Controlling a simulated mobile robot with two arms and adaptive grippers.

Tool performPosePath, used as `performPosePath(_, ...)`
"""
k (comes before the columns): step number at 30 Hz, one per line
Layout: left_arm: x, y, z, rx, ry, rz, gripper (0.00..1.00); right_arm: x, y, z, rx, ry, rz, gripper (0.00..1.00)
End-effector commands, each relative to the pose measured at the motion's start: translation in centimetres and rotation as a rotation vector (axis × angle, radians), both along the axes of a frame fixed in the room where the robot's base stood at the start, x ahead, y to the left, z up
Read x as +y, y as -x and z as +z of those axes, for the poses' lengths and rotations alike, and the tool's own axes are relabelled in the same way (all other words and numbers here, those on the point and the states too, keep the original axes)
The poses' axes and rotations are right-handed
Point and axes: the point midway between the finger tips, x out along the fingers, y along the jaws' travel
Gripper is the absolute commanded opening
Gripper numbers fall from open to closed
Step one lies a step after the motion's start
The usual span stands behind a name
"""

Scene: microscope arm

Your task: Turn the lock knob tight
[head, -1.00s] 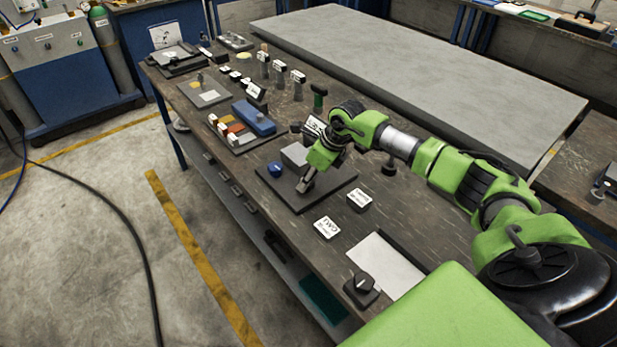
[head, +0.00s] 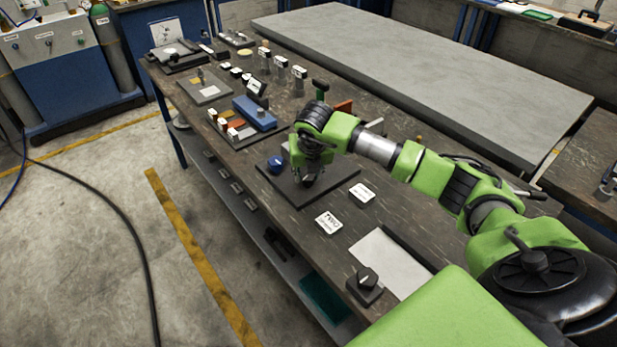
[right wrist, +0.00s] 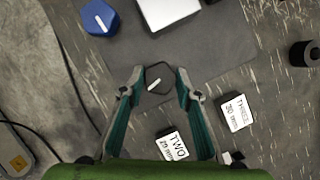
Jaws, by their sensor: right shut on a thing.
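A dark six-sided knob (right wrist: 160,78) with a white line on top sits on a dark base plate (head: 335,186). My right gripper (right wrist: 161,80) is shut on this knob, with one finger on each side, pointing down from above. In the head view my right gripper (head: 308,179) is over the plate, and the arm hides most of the knob. A blue knob (head: 276,163) with a white line stands on the same plate, to the left; it also shows in the right wrist view (right wrist: 99,17), apart from the fingers. My left gripper is not in view.
A pale block (right wrist: 170,12) stands just beyond the dark knob. Labels TWO (head: 328,222) and THREE (head: 362,193) lie near the plate. A white sheet (head: 385,262) and a dark knob block (head: 365,284) are near the front. A blue device (head: 255,114) stands further left.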

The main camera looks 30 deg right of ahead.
Motion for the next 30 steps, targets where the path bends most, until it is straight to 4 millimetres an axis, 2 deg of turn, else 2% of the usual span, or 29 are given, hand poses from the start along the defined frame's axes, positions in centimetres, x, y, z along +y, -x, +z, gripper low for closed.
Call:
performPosePath(3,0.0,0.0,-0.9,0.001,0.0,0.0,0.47,0.2,-0.1,-0.2,-0.001,-0.002,-0.084,0.09)
performPosePath(12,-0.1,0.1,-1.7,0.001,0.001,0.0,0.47,0.2,-0.1,-0.1,0.0,-0.002,-0.23,0.09)
performPosePath(30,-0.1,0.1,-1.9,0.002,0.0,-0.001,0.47,0.2,-0.1,0.0,0.002,-0.002,-0.277,0.09)
